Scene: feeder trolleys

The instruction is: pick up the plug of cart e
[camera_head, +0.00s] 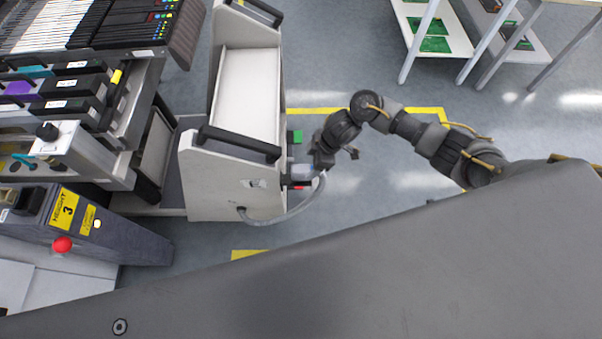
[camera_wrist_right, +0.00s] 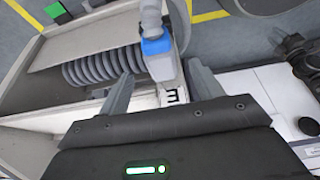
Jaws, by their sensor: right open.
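The cart (camera_head: 207,185) is a white trolley with black handles. In the right wrist view its panel carries a dark letter (camera_wrist_right: 172,96), seen sideways, that looks like an E. The plug (camera_wrist_right: 157,46), grey above with a blue body, stands at this panel beside a coiled grey cable (camera_wrist_right: 92,68). My right gripper (camera_wrist_right: 161,70) is open, its fingers on either side of the plug's lower end; contact cannot be told. My left gripper is not in view.
A grey hose (camera_head: 283,217) curves from the cart's side toward my right wrist. A machine with a red button (camera_head: 62,244) stands at the left. White shelves (camera_head: 455,38) with green boards stand at the top right.

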